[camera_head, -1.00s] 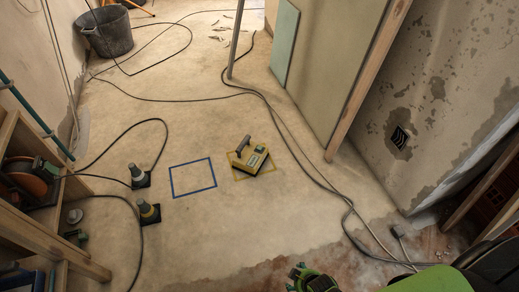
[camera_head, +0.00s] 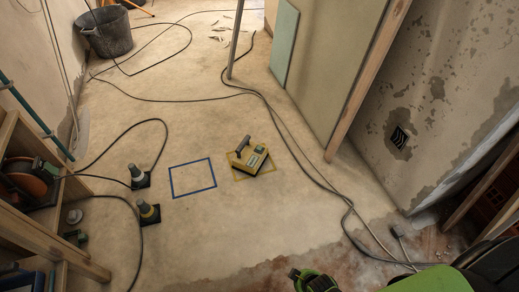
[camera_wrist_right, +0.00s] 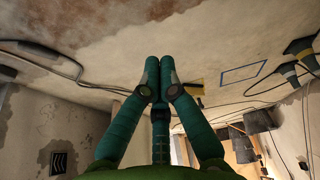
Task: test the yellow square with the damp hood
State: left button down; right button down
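The damp hood (camera_head: 248,158), a yellow box with a dark grip on top and a small display, sits on the floor at the middle of the head view. It stands on the yellow taped square (camera_head: 240,180) and covers much of it; part of the outline shows. My right gripper (camera_wrist_right: 159,60) has green fingers whose tips come together with nothing seen between them. In the head view only part of it shows at the bottom edge, on the near side of the hood and well apart from it. My left gripper is not in view.
A blue taped square (camera_head: 193,178) lies empty left of the hood. Two small cones (camera_head: 138,176) stand farther left. Dark cables (camera_head: 290,150) run across the floor right of the hood. A wooden shelf (camera_head: 60,235) is at the left and a bucket (camera_head: 106,32) at the back.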

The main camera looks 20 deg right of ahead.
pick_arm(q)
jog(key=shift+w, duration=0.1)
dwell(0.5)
